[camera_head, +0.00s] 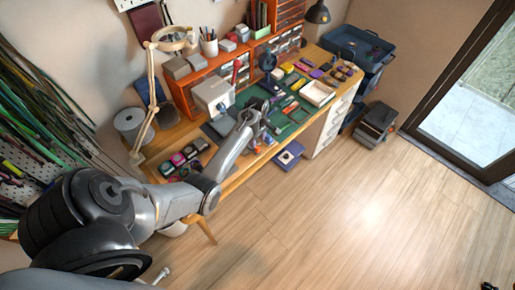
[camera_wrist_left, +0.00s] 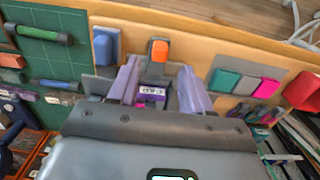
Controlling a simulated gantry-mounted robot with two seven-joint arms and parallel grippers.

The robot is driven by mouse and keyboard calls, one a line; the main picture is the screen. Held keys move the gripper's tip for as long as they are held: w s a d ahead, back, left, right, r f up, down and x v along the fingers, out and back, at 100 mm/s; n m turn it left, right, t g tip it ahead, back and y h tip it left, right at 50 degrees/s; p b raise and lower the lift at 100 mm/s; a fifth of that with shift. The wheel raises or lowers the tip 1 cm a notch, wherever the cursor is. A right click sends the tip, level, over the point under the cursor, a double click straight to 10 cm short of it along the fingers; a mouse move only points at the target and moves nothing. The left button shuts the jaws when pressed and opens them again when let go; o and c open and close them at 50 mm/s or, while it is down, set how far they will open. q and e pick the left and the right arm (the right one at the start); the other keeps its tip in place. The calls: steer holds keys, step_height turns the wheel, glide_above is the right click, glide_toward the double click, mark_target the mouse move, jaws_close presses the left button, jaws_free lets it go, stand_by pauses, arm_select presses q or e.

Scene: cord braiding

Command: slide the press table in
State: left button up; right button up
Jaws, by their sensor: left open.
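A pale grey box-shaped machine (camera_head: 213,95), which looks like the press, stands on the bench with a dark grey plate at its foot. I cannot tell for sure which part is the press table. An orange block (camera_wrist_left: 158,51) on a grey base lies just beyond the fingertips. A purple piece with a white label (camera_wrist_left: 151,94) shows between the fingers; contact cannot be seen. My right gripper is not recognisable.
A green mat (camera_head: 295,111) with several tools lies to the right. A tray of coloured blocks (camera_head: 180,160) lies to the left. A blue block (camera_wrist_left: 107,45) and a red block (camera_wrist_left: 302,91) flank the fingers. A lamp (camera_head: 150,85) stands left. The floor in front is mostly clear.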

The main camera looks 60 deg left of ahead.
mark_target(257, 147)
arm_select(q)
steer(key=shift+f+b, duration=0.5)
steer(key=shift+f, duration=2.55)
